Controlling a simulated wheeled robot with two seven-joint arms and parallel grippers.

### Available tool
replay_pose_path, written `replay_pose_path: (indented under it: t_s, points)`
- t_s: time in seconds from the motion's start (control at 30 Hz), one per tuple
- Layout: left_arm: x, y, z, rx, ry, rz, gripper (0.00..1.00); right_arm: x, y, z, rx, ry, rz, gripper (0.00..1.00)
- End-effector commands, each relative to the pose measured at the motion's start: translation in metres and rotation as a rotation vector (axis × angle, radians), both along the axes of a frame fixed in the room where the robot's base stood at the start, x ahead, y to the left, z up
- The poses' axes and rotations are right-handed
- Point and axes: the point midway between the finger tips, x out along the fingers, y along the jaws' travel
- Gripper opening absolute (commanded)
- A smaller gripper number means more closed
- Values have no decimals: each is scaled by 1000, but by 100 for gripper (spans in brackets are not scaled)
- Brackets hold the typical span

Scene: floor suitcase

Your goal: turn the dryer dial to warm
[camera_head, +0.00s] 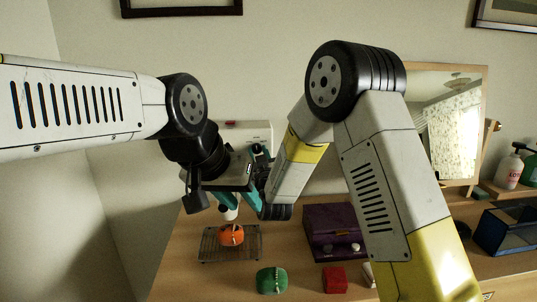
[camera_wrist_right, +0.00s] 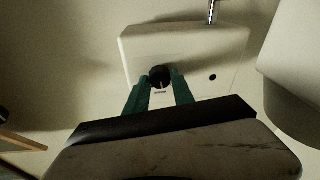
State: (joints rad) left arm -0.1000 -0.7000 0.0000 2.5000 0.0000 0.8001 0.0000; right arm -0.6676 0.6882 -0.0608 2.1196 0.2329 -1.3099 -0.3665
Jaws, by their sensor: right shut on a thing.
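The dryer (camera_head: 245,128) is a white box on the wall, partly hidden behind my arms in the head view. In the right wrist view the dryer (camera_wrist_right: 195,45) fills the upper middle. Its round black dial (camera_wrist_right: 160,73) has a light pointer mark toward the bottom of the picture and a small, unreadable label below. My right gripper (camera_wrist_right: 160,84) is shut on the dial, one teal finger on each side. In the head view my right gripper (camera_head: 259,153) is at the dryer. My left gripper (camera_head: 219,190) is lower and apart from the dryer, its fingers spread and empty.
Below is a wooden table with a wire rack (camera_head: 210,245) under an orange object (camera_head: 231,235), a green object (camera_head: 271,280), a red block (camera_head: 335,279) and a purple box (camera_head: 322,222). A mirror (camera_head: 455,110) and bottles stand right. Both arms crowd the dryer's front.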

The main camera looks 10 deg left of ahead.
Motion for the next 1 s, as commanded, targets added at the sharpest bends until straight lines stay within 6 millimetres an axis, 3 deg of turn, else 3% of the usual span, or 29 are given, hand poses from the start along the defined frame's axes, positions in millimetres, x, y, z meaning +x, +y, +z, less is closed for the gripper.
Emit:
replay_pose_path:
  t_s: [0.3, 0.8, 0.83, 0.93, 1.0]
  points:
    - [0, 0, 0, 0, 0, 0, 36, -1, 1, -1, 102, 32, 2, 0]
    - [0, 0, 0, 0, 0, 0, 36, -1, 1, -1, 120, 37, 1, 0]
    - [0, 0, 0, 0, 0, 0, 36, -1, 1, -1, 120, 37, 1, 31]
    - [0, 0, 0, 0, 0, 0, 36, -1, 1, -1, 120, 37, 1, 51]
    - [0, 0, 0, 0, 0, 0, 36, -1, 1, -1, 120, 36, 1, 51]
